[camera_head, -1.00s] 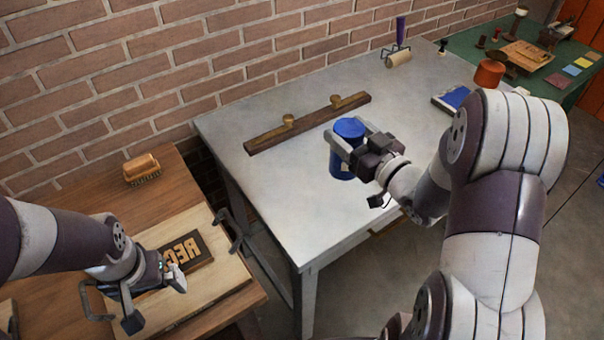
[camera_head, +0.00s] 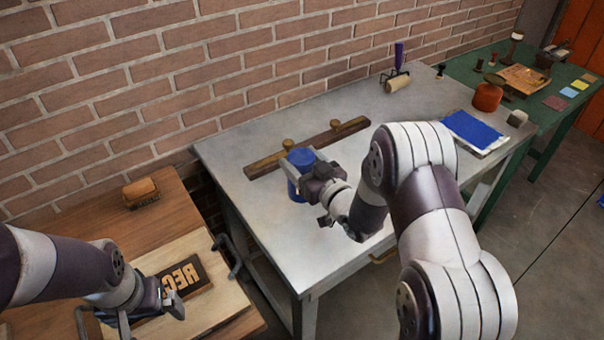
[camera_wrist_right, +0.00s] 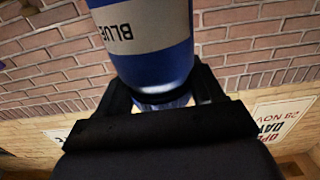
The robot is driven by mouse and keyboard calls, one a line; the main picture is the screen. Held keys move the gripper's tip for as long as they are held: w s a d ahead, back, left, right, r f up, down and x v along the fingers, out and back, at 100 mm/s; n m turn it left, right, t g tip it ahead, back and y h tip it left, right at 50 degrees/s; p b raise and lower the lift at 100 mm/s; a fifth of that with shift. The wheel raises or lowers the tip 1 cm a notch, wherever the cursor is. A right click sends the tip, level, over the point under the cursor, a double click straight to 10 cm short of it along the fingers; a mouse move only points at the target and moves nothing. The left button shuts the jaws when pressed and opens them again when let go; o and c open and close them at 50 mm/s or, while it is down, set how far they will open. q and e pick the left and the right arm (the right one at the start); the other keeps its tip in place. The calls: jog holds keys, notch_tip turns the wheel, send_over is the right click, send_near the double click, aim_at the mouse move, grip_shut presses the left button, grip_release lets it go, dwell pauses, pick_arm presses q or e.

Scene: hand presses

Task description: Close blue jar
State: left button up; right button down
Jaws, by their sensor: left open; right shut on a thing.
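The blue jar (camera_head: 302,156) is over the left part of the grey metal table, upright, with a round blue top. In the right wrist view it is large, with a pale label reading BLUE (camera_wrist_right: 140,33), upside down in the picture. My right gripper (camera_head: 300,173) is shut on the jar near its top, a finger on either side. I cannot tell whether its base touches the table or whether a separate lid is seated. My left gripper (camera_head: 174,298) is open and empty, low over the wooden bench by the lettered block.
A dark wooden bar with knobs (camera_head: 320,143) lies behind the jar. A roller (camera_head: 398,83), a blue slab (camera_head: 474,129) and an orange-brown pot (camera_head: 488,96) stand further right. The lettered block (camera_head: 190,283) and a brush (camera_head: 140,192) are on the left bench.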

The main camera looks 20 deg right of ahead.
aim_at(293, 191)
jog(key=shift+w+f, duration=0.1)
jog(key=shift+f, duration=1.85)
jog(key=shift+r, duration=0.1)
jog(key=c, duration=0.6)
grip_release()
jog(key=shift+f, duration=0.35)
jog(key=o, duration=0.5)
jog(key=shift+c, duration=0.2)
jog(key=shift+r, duration=0.1)
